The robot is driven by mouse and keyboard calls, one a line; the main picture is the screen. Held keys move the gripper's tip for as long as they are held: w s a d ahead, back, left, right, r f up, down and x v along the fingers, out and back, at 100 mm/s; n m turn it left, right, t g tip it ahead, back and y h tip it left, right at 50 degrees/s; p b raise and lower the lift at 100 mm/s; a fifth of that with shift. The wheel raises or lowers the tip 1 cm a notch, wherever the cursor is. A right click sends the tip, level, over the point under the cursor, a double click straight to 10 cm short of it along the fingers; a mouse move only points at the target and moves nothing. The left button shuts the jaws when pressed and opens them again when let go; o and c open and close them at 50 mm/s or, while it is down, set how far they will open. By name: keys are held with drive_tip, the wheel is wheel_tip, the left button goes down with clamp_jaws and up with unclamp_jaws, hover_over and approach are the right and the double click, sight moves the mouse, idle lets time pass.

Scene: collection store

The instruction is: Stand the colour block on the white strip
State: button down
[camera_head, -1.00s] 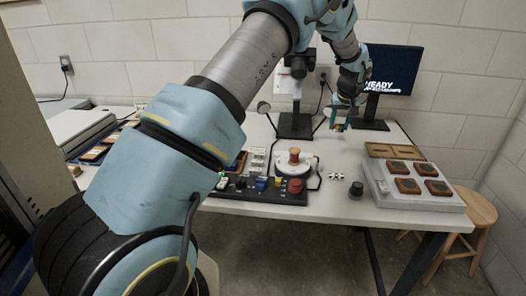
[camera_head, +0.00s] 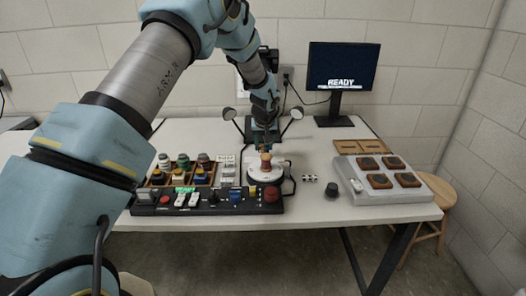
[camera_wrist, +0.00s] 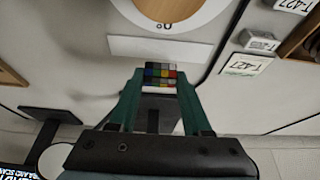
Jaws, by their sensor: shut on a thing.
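The colour block (camera_wrist: 160,73), a small block with a grid of coloured patches, is between the two green fingertips of my gripper (camera_wrist: 160,84) in the wrist view. The gripper is shut on it. A pale rectangle, which looks like the white strip (camera_wrist: 150,47), lies on the table just beyond the block in that view, beside the round turntable (camera_wrist: 205,22). The block appears above the table and apart from the strip, though its height is hard to judge. In the head view my gripper (camera_head: 265,149) is behind the turntable (camera_head: 281,177); block and strip cannot be made out there.
A wooden spool (camera_head: 267,162) stands on the turntable. A control panel (camera_head: 215,203) with buttons lies in front. Small labelled tags (camera_wrist: 245,64) lie near the strip.

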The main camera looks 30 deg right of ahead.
sight(264, 151)
drive_tip(key=shift+f+p, duration=0.35)
drive_tip(key=shift+f, duration=1.2)
drive_tip(key=shift+f, duration=0.1)
drive_tip(key=shift+f, duration=0.15)
drive_tip(key=shift+c, duration=1.8)
unclamp_jaws()
drive_tip(key=shift+r, duration=0.2)
drive_tip(key=b+v, duration=0.2)
drive_tip(key=v, duration=1)
drive_tip(key=shift+b, duration=0.3)
